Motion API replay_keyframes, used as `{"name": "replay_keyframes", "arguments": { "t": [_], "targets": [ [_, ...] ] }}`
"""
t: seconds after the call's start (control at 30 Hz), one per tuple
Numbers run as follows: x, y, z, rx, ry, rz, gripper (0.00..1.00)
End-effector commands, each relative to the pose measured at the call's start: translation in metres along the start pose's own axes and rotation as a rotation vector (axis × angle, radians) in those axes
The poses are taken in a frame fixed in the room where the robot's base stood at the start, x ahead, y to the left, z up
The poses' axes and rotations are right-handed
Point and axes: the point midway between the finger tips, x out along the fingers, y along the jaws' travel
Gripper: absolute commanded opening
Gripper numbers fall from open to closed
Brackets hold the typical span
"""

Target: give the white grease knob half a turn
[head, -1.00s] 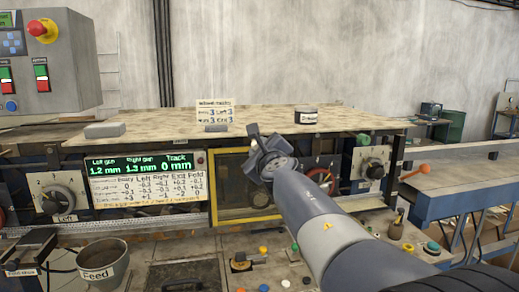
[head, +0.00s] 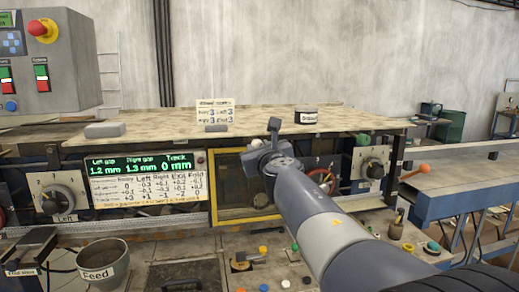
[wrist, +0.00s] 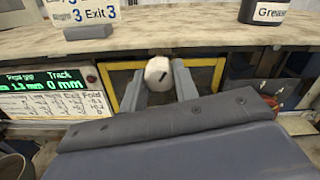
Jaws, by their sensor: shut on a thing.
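The white grease knob (wrist: 158,72) is a round white piece with a short dark slanted mark on its face, seen in the wrist view in front of the yellow-framed window. My gripper (wrist: 160,78) has one grey finger on each side of the knob and is shut on it. In the head view my gripper (head: 263,140) stands before the upper right part of the yellow frame (head: 217,215). It hides the knob there.
A dark pot labelled Grease (wrist: 265,12) stands on the worktop (head: 360,122) above. A display panel (head: 145,180) is left of the frame. A dial (head: 373,168) is on the right. A Feed bucket (head: 100,268) and several small coloured buttons lie below.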

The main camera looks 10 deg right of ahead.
Motion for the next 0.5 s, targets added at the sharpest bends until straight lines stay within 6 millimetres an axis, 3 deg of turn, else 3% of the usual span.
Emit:
{"name": "replay_keyframes", "arguments": {
  "t": [0.5],
  "targets": [
    [0.0001, 0.0007, -0.0004, 0.493, 0.001, 0.0, 0.06]
  ]
}}
